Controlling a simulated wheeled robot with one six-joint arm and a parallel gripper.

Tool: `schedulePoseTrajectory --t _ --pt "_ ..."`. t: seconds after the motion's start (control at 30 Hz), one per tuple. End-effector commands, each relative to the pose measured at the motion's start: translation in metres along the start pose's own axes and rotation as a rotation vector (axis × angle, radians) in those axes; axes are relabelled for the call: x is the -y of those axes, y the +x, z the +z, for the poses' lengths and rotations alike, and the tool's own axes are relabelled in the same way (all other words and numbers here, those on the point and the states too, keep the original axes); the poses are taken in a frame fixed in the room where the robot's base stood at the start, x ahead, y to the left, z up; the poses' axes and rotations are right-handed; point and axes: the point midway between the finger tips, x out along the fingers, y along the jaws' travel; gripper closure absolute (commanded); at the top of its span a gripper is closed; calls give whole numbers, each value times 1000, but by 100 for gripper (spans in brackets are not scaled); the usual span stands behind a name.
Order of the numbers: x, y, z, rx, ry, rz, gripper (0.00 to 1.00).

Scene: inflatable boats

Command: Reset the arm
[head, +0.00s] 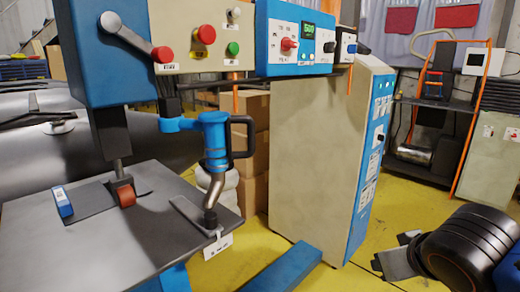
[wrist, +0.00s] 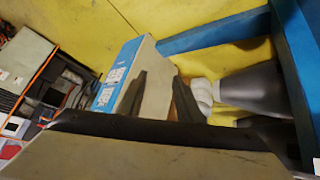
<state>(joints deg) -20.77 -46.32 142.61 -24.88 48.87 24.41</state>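My gripper (wrist: 160,76) shows in the wrist view as two dark fingers standing apart. Nothing is seen held between them. A beige and blue cabinet (wrist: 124,78) shows behind the fingers; the distance cannot be told. A wide beige surface with a dark edge fills the bottom of the wrist view, and I cannot tell what it is. I cannot make out my arm or gripper with certainty in the head view. There, the tall cabinet (head: 312,160) stands in the middle.
A blue machine (head: 118,60) with a button panel (head: 203,36) overhangs a grey table (head: 110,240) at left. A blue beam (head: 285,268) crosses the floor. A black ribbed roll (head: 478,245) lies at lower right. The yellow floor (head: 400,210) is partly clear.

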Motion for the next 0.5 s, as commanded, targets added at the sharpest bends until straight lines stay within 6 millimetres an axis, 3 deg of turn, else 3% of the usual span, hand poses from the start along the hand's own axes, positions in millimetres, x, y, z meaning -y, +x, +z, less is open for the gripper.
schedulePoseTrajectory --t 0.3,0.5 --pt "-7 19 55 210 86 -45 67" --pt "-3 23 74 277 125 -94 67"
